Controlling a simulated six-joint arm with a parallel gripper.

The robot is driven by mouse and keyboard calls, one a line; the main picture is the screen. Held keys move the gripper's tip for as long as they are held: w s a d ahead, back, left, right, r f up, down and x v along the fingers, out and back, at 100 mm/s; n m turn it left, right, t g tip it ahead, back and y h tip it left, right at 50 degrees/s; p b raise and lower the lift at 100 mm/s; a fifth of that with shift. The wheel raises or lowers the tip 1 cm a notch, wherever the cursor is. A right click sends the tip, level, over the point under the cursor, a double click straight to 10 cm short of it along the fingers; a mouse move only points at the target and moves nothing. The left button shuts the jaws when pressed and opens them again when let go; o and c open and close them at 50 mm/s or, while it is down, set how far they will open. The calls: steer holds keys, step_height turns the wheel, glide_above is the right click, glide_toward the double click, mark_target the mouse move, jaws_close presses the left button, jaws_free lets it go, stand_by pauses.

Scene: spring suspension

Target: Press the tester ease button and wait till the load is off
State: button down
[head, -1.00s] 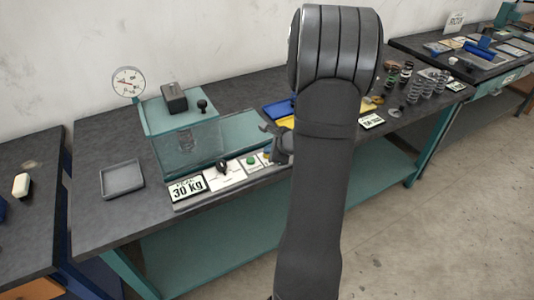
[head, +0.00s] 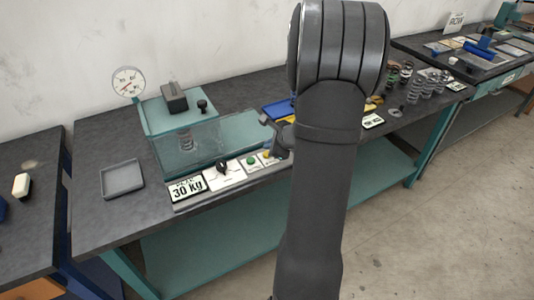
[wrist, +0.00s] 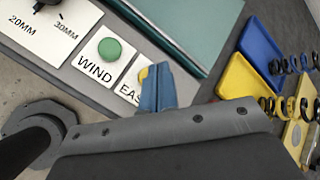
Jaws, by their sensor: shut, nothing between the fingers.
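The yellow ease button (wrist: 143,73) shows in the wrist view above its "EAS…" label, partly hidden behind my fingers. In the head view the yellow button (head: 266,154) is at the right end of the control panel. My gripper (wrist: 157,86) is shut and empty, its blue fingertips overlapping the button's right side. I cannot tell whether they touch it. In the head view my gripper (head: 275,152) is just right of the button, partly hidden by my arm.
The green "WIND" button (wrist: 110,49) is left of the ease button. A grey tray (head: 122,179) is empty. Blue (wrist: 262,52) and yellow trays lie to the right, near several springs.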

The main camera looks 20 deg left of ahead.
steer(key=shift+r, duration=2.35)
steer(key=shift+f, duration=0.1)
step_height(320, 180, up, 4)
